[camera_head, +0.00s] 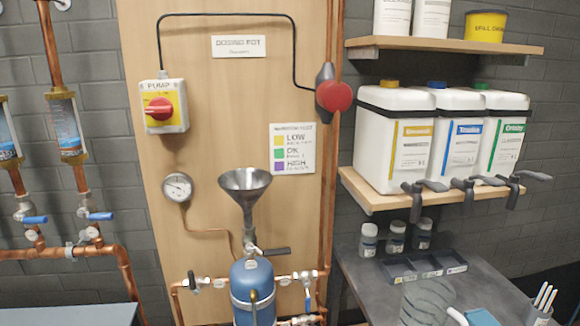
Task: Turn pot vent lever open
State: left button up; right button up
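The blue dosing pot (253,285) stands low in the middle of the wooden panel, with a steel funnel (245,183) above it. A dark lever (277,251) sticks out level to the right between the funnel and the pot. On the copper pipe beside the pot, a dark-handled valve (193,281) is at the left and a blue lever (308,297) hanging down is at the right. No label shows which lever is the vent. The pot's bottom is cut off by the frame edge. Neither of my grippers is in view.
A round gauge (178,187) and a red pump switch (159,109) are on the panel (205,85). At the right, white canisters (395,135) with taps stand on a shelf (370,198), above a grey bench (375,283) with small jars and a tray (425,266).

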aim_at(195, 291)
jog(key=z, duration=0.75)
jog(key=k, duration=1.3)
jog(key=u, duration=0.6)
jog(key=i, duration=1)
jog(key=z, duration=0.05)
